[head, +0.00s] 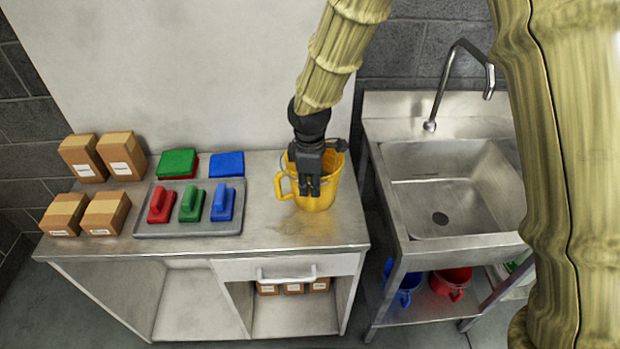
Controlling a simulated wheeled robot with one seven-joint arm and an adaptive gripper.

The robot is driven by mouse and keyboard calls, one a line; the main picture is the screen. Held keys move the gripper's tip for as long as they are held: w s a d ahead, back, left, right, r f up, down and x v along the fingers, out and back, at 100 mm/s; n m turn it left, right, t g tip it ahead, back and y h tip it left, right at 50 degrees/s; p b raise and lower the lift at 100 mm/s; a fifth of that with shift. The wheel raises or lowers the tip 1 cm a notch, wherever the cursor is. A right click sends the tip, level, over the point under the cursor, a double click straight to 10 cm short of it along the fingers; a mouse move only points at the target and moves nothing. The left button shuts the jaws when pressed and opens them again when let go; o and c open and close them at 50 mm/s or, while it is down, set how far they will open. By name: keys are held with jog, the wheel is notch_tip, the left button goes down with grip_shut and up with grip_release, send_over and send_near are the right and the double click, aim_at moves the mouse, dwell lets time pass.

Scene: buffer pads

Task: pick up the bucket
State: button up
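A yellow bucket (325,199) with a side handle stands upright on the metal counter, near its right end. The handle sticks out on the bucket's left side. My gripper (311,189) points down at the bucket and covers part of its rim and front. The two fingers look close together, with the yellow of the bucket around them. I cannot tell whether they grip the bucket's wall or only overlap it in this view.
A grey tray (188,229) holds red, green and blue handled pads. Green pads (178,162), blue pads (227,164) and cardboard boxes (121,155) are on the counter. A sink (450,190) stands right, with blue (403,291) and red (451,281) buckets below.

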jog(key=shift+f, duration=1)
jog(key=shift+w, duration=0.1)
grip_shut()
jog(key=shift+r, duration=0.1)
